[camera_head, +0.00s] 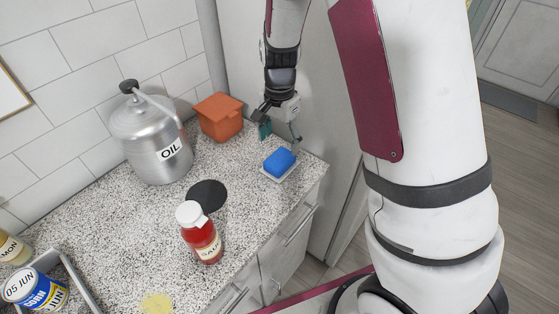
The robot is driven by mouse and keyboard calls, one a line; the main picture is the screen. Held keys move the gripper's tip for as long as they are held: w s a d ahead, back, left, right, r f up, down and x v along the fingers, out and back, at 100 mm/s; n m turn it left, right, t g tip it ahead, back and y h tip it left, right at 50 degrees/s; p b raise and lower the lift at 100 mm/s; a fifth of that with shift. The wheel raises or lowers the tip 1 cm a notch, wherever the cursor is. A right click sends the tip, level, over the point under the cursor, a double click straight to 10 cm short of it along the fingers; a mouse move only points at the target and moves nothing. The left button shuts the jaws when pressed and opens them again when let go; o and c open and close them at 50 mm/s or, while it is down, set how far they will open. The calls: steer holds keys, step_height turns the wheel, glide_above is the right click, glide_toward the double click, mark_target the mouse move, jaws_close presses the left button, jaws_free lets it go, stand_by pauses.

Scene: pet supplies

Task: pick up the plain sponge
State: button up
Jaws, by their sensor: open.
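A plain blue sponge (280,161) lies on a small white dish (283,175) near the right end of the speckled counter. My gripper (281,139) is open just above and behind the sponge, pointing down. One finger shows to the left of the sponge and one to the right, with the sponge slightly in front of and below them in the picture. No contact is visible. A small teal patch shows at the left finger; I cannot tell what it is.
An orange box (220,117) and a metal oil can (150,143) stand left of my gripper. A dark round mat (207,194) and a red sauce bottle (202,236) are nearer. A tall pale panel (335,110) rises behind. Counter (120,225) is clear at centre left.

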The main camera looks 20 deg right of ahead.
mark_target(280, 158)
steer(key=shift+f+p, duration=0.45)
steer(key=shift+f, duration=3.45)
steer(key=shift+w, duration=0.1)
steer(key=shift+c, duration=0.6)
steer(key=c, duration=0.9)
